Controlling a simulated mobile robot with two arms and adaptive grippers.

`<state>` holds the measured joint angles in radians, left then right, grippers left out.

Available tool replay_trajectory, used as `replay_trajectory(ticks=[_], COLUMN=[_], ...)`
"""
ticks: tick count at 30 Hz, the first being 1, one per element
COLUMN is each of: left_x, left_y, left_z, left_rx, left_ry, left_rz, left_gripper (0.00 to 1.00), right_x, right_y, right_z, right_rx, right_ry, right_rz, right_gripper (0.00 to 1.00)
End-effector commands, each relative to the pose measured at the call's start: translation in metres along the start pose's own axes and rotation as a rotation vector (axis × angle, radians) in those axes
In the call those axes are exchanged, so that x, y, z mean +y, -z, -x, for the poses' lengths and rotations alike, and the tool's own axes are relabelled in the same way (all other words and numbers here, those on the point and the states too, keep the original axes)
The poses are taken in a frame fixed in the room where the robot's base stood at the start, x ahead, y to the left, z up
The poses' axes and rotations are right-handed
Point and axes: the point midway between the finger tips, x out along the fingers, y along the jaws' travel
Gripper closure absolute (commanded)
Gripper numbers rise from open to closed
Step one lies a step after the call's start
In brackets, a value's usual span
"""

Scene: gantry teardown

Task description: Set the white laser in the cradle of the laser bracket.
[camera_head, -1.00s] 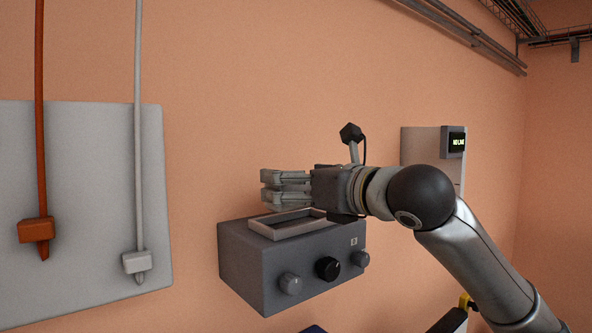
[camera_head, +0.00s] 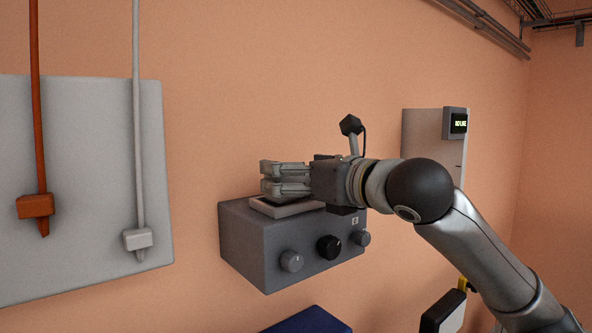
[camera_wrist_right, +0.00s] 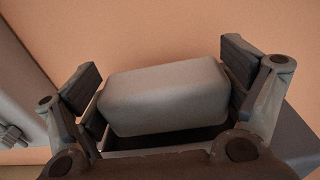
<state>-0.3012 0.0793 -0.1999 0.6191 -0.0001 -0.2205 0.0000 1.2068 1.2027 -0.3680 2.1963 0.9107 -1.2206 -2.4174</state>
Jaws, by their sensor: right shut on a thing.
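The white laser (camera_wrist_right: 165,95) is a pale, round-edged block, clearest in the right wrist view, lying between both finger pads of my right gripper (camera_head: 272,178). In the head view the fingers hide it. My right gripper comes in from the right and is shut on the laser, low over the grey box that looks like the laser bracket (camera_head: 262,247). The shallow rimmed cradle (camera_head: 292,209) on its top is just below the fingers and partly covered by them. I cannot tell whether the laser touches the cradle floor. My left gripper is not in view.
A pale panel (camera_head: 80,190) at left carries an orange pendant (camera_head: 36,206) and a white pendant (camera_head: 138,240) on rods. A box with a lit display (camera_head: 458,123) is on the wall behind my arm. A blue thing (camera_head: 308,321) shows at the bottom edge.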

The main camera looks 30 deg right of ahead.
Motion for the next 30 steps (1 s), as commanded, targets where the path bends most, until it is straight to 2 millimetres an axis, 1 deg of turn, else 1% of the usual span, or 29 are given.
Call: replay_trajectory(ticks=[1, 4, 16, 24, 30], left_x=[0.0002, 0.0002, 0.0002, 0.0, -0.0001], left_y=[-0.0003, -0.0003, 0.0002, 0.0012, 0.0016], left_z=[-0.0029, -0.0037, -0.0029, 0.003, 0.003], left_rx=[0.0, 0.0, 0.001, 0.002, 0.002], left_ry=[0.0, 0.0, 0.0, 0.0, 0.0], left_rz=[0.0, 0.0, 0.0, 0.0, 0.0], left_gripper=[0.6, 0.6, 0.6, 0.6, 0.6], right_x=[-0.0001, 0.0, 0.0001, 0.0001, 0.0006], right_y=[0.0034, 0.0053, 0.0047, 0.0043, 0.0051], right_z=[0.0, 0.0, 0.0001, 0.0016, 0.0019], right_rx=[-0.002, -0.002, -0.002, 0.0, -0.002], right_ry=[0.0, 0.0, 0.0, 0.001, -0.001], right_rz=[0.001, 0.0, 0.001, 0.003, 0.001], right_gripper=[0.37, 0.37, 0.37, 0.37, 0.37])
